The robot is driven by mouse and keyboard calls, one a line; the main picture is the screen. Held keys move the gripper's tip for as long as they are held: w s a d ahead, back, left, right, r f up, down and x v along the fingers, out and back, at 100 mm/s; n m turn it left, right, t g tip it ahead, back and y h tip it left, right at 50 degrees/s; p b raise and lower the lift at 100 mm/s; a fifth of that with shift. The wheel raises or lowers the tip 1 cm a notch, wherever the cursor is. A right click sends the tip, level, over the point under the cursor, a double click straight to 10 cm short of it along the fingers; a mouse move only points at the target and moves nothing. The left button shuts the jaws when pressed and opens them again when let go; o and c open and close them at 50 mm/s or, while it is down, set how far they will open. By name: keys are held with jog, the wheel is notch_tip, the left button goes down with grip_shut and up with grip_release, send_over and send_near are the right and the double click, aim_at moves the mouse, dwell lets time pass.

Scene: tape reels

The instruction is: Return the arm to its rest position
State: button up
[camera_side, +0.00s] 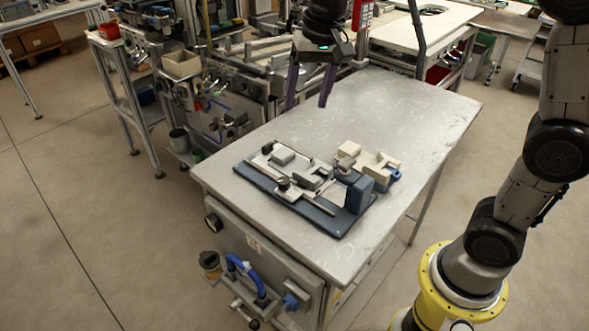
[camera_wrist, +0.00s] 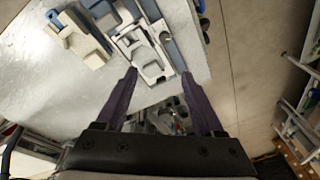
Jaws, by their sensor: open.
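My gripper (camera_side: 308,88) is raised above the far left part of the metal table (camera_side: 420,110) in the side view. Its two dark purple fingers are spread apart and point down, with nothing between them. They also show in the wrist view (camera_wrist: 158,88), empty. A blue-grey base plate (camera_side: 325,222) carrying grey and blue fixture blocks lies on the near part of the table. The wrist view shows this fixture (camera_wrist: 150,55) beyond the fingertips, apart from them. No tape reel can be made out.
A beige and blue device (camera_side: 370,162) sits beside the base plate; it also shows in the wrist view (camera_wrist: 85,35). A cluttered machine bench (camera_side: 225,110) stands along the table's left side. The table's far right part is bare.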

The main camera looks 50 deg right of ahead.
jog(key=s+d+r+n+t, duration=0.2)
jog(key=s+r+t, duration=0.1)
jog(key=s, duration=1.1)
jog(key=s+f+n, duration=0.4)
jog(key=s+f, duration=0.3)
jog(key=s, duration=0.1)
jog(key=shift+s+n, duration=0.15)
jog(key=shift+n, duration=0.25)
